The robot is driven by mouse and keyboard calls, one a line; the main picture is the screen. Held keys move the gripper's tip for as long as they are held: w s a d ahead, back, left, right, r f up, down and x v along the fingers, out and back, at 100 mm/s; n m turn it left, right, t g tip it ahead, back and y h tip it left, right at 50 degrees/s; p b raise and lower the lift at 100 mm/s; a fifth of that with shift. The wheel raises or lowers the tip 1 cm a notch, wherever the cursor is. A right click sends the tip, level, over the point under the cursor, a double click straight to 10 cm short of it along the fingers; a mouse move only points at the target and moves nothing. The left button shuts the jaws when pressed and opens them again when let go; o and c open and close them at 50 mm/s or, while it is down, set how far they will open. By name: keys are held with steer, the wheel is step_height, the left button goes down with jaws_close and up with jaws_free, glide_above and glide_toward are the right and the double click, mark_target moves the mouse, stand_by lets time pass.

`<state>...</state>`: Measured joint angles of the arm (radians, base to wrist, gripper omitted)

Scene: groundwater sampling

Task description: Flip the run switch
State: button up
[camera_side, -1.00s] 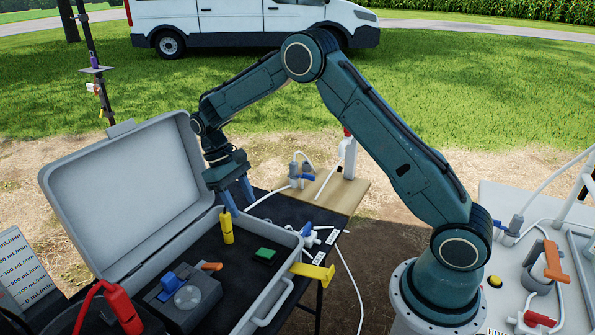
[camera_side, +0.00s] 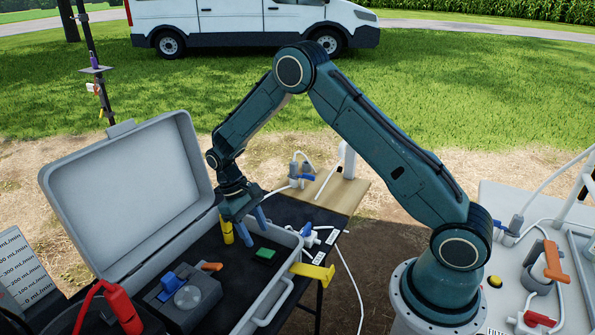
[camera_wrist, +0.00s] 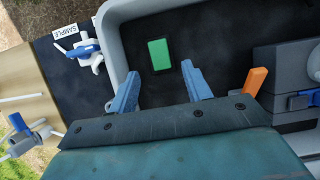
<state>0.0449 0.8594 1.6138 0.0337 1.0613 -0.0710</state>
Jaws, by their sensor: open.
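The open grey case (camera_side: 283,292) holds a flat green rectangular piece (camera_side: 264,254) and a dark unit (camera_side: 198,303) with a blue part and an orange lever (camera_side: 211,266). No label shows which is the run switch. My gripper (camera_side: 256,237) is open and empty, pointing down over the case, up and left of the green piece in the side view. In the wrist view, my gripper (camera_wrist: 159,70) has its fingers spread, with the green piece (camera_wrist: 159,54) just beyond and between the tips. The orange lever (camera_wrist: 255,81) stands to their right. I see no contact.
A yellow upright piece (camera_side: 227,228) stands close beside my left finger. The case's lid (camera_side: 130,190) stands open at left. White fittings (camera_side: 310,237) lie outside the right wall. The case floor around the green piece is clear.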

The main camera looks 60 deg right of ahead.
mark_target(266, 252)
steer(key=shift+x, duration=2.65)
steer(key=c, duration=1)
steer(key=shift+t, duration=0.4)
steer(key=shift+s+r+t, duration=0.1)
steer(key=shift+s+t, duration=0.15)
steer(key=shift+t, duration=0.6)
steer(key=shift+s+t, duration=0.25)
steer(key=shift+t, duration=0.6)
